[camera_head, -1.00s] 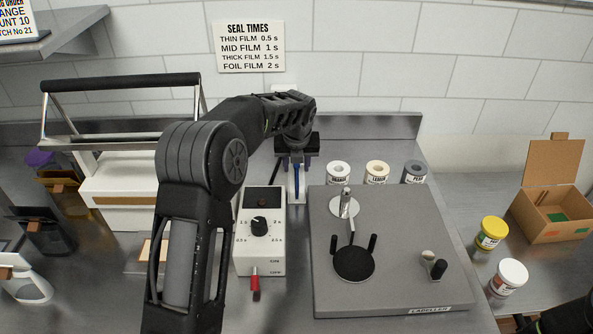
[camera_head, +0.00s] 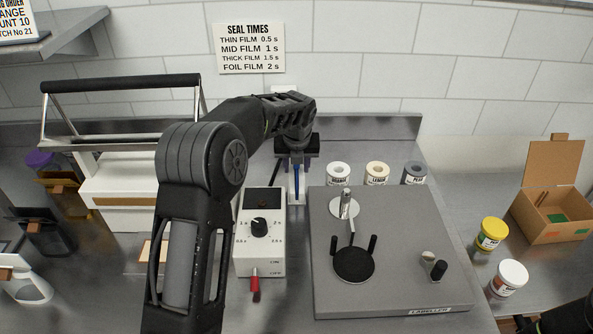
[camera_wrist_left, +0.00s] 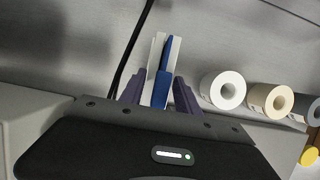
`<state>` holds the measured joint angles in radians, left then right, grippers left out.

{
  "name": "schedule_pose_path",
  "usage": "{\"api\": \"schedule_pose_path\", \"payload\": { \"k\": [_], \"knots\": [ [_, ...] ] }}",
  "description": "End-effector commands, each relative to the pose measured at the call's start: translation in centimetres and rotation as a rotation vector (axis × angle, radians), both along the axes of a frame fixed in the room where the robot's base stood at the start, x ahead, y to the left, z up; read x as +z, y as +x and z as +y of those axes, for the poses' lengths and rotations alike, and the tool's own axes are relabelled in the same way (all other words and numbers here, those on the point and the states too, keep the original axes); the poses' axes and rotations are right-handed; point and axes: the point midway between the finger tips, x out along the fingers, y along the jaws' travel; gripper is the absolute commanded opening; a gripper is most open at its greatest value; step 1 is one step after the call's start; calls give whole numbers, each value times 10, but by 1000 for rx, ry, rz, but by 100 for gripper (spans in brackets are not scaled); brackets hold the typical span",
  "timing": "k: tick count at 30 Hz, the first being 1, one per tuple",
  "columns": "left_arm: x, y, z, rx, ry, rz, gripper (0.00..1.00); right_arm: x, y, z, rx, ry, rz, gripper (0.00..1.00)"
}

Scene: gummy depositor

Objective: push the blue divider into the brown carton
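The blue divider (camera_head: 297,180) stands upright in a narrow white holder (camera_head: 301,196) at the back of the bench. It also shows in the left wrist view (camera_wrist_left: 165,72) beside the white holder walls. My left gripper (camera_head: 297,163) points down over it. In the left wrist view its dark fingers (camera_wrist_left: 160,92) are apart, one on each side of the divider and holder, with gaps visible. The brown carton (camera_head: 551,231) stands open at the far right, lid up, with a green piece inside. Only a dark part of my right arm shows at the bottom right corner; its fingers cannot be made out.
A white sealer box (camera_head: 260,255) with a knob and a grey labeller plate (camera_head: 400,285) stand in front. Several small rolls (camera_head: 377,172) stand behind the plate. Yellow-lidded (camera_head: 491,233) and white-lidded (camera_head: 508,277) jars stand between plate and carton.

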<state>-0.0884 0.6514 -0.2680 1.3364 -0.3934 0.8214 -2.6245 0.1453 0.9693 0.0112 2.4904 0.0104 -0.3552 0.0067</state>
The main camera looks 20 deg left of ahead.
Motion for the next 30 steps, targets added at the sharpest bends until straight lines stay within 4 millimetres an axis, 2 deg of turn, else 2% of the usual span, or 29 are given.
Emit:
{"api": "schedule_pose_path", "payload": {
  "k": [23,30],
  "knots": [
    [8,0,0,0,0,0,40,8,0,0,0,0,0,36],
    [8,0,0,0,0,0,21,8,0,0,0,0,0,36]
  ]
}}
